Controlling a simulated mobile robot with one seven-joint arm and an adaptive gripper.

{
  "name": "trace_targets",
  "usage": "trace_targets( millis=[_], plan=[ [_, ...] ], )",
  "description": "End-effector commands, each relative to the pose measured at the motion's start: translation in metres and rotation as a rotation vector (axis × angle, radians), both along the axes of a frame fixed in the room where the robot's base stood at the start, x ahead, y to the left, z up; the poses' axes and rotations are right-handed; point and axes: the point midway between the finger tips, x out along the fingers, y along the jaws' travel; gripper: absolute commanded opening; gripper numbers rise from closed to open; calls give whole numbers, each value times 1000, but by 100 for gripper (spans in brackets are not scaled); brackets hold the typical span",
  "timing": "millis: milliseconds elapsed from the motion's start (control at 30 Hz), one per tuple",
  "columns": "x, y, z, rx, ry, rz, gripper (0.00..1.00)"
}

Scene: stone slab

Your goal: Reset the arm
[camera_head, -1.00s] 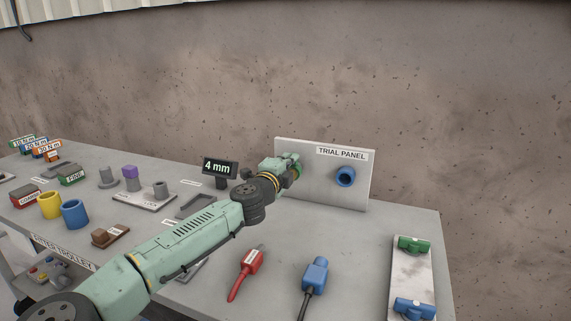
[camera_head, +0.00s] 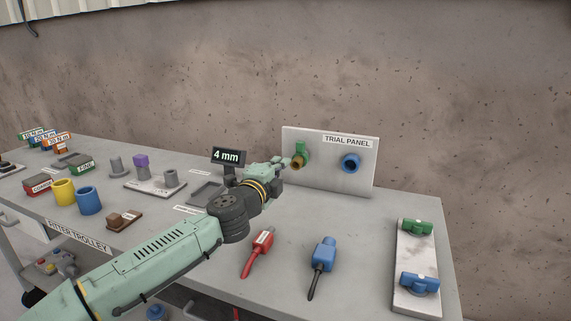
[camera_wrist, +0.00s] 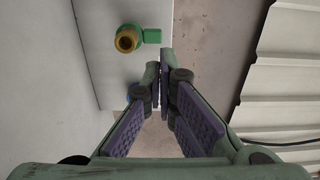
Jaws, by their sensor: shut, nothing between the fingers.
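My gripper (camera_head: 283,163) is shut and empty, held above the slab just left of the trial panel (camera_head: 363,182). Its closed fingers also show in the wrist view (camera_wrist: 160,82). My arm reaches in from the lower left. A green fitting with a brass-coloured mouth (camera_head: 298,160) is on the panel, apart from the fingertips; it shows in the wrist view (camera_wrist: 127,38) beyond and left of them. A blue round fitting (camera_head: 351,163) is on the panel to its right. In the wrist view the fingers hide most of a blue part.
A red connector (camera_head: 259,248) and a blue connector (camera_head: 322,254) lie in front of the panel. A plate (camera_head: 416,262) with green and blue fittings is at the right. A "4 mm" display (camera_head: 228,157) stands close behind my wrist. Cups (camera_head: 88,201) and blocks fill the left.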

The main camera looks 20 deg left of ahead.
Motion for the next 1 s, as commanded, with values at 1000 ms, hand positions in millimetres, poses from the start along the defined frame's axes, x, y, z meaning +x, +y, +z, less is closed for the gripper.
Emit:
trace_targets(
  millis=[1000],
  plan=[
    [-37,-120,142,-124,-331,-252,0]
  ],
)
